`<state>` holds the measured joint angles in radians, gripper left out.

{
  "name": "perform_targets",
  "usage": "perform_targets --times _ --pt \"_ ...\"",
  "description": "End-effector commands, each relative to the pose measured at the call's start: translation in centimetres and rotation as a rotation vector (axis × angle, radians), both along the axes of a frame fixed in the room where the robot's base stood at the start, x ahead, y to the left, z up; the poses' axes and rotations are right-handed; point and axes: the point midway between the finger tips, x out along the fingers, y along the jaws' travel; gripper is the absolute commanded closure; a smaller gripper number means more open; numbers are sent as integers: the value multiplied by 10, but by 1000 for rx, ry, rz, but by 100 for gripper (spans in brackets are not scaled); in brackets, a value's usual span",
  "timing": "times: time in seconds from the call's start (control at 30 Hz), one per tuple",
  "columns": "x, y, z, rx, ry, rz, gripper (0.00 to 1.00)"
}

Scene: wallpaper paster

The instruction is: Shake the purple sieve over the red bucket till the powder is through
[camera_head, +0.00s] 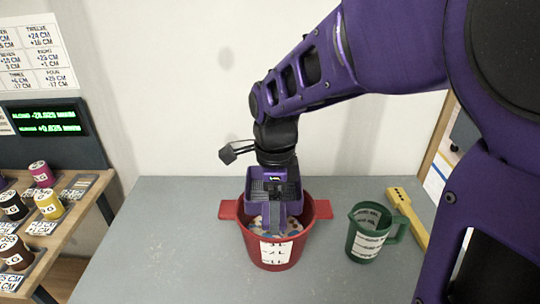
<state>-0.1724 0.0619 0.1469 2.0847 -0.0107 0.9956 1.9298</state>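The red bucket (272,253) stands on the grey table, with a side tab left and right and a white label on its front. My gripper (276,215) points down over and partly into the bucket's mouth; its fingertips are hard to make out, and I cannot tell whether they are open or shut. Purple parts show around it, but I cannot tell the purple sieve apart from my own purple gripper body. Pale, multicoloured matter (258,222) shows inside the bucket below the gripper. Most of the bucket's inside is hidden.
A green measuring jug (368,244) stands right of the bucket, with a yellow bar-shaped tool (408,218) beyond it. A wooden shelf (62,238) with several labelled spools is at the left. The grey table (165,240) is clear left of the bucket.

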Motion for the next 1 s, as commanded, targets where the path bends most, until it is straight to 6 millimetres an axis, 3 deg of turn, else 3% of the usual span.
perform_targets --times 0.33,0.8,1.0 --pt "1 13 1 0 -1 0 80" --pt "-1 -22 1 0 -1 -1 80" --pt "-1 -25 0 0 -1 0 80"
